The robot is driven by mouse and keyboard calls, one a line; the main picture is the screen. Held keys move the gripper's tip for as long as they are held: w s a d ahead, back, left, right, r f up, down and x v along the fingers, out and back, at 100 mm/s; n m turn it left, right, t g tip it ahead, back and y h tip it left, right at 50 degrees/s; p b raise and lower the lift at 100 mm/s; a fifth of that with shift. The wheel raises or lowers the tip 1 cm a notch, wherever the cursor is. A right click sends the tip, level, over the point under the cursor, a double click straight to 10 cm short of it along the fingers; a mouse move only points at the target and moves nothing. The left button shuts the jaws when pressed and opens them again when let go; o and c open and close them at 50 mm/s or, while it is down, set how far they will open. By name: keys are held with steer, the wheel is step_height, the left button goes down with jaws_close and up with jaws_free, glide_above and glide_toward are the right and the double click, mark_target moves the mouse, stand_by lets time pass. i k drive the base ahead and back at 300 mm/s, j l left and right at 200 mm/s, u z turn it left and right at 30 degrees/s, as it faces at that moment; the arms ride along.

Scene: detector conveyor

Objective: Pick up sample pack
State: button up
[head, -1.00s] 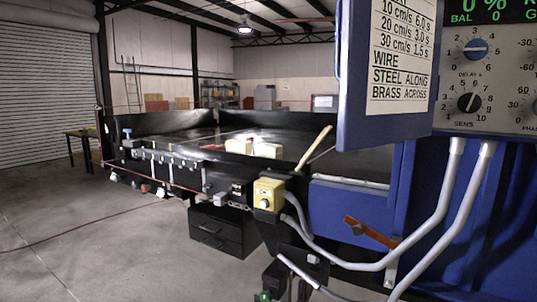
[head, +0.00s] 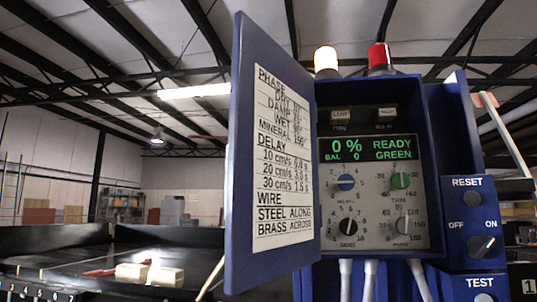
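Two small cream blocks, a left one (head: 131,272) and a right one (head: 166,277), lie close together on the black conveyor bed (head: 50,262) at the lower left. A thin red item (head: 100,273) lies just left of them. I cannot tell from this view whether any of these is the sample pack. My gripper is not in view.
A blue control cabinet (head: 452,150) fills the right half. Its open door (head: 275,265) juts left, beside the bed. Shelves (head: 122,205) stand behind.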

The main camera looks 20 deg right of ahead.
mark_target(167, 277)
steer(key=i+j+z, duration=0.1)
steer(key=i+j, duration=0.15)
steer(key=j, duration=0.15)
steer(key=i+j+z, duration=0.1)
steer(key=j, duration=0.35)
steer(key=i+j+z, duration=0.1)
steer(key=i+j, duration=0.2)
steer(key=j, duration=0.15)
steer(key=i+j+z, duration=0.1)
steer(key=j, duration=0.35)
steer(key=i+j+z, duration=0.1)
steer(key=i+j, duration=0.15)
steer(key=j, duration=0.25)
steer(key=i+j+z, duration=0.1)
steer(key=j, duration=0.4)
steer(key=i+j+z, duration=0.1)
steer(key=j, duration=0.4)
steer(key=i+j+z, duration=0.1)
steer(key=j, duration=0.4)
steer(key=i, duration=0.1)
